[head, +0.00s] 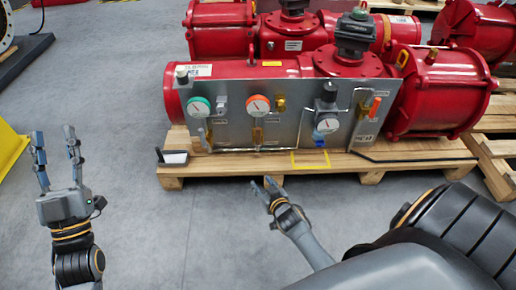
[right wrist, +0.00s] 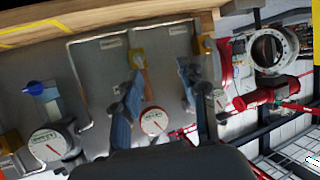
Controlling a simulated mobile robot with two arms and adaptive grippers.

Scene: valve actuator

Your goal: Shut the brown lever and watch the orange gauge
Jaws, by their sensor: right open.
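The orange gauge (head: 258,106) is a round white dial with an orange rim on the grey panel. The brown lever (head: 257,134) is just below it and points up toward the gauge. My right gripper (head: 262,182) is open, low in front of the pallet and below the lever. In the right wrist view the picture is turned over; the lever (right wrist: 147,86) and the orange gauge (right wrist: 153,121) appear between the spread fingers of my right gripper (right wrist: 158,75), with no contact visible. My left gripper (head: 54,132) is open and empty, far left of the panel.
The panel (head: 232,128) also carries a green-rimmed gauge (head: 198,107), a gauge with a blue handle (head: 326,124) and an orange-red handle (head: 374,108). Red actuators (head: 437,92) stand on a wooden pallet (head: 215,170). Open floor lies left.

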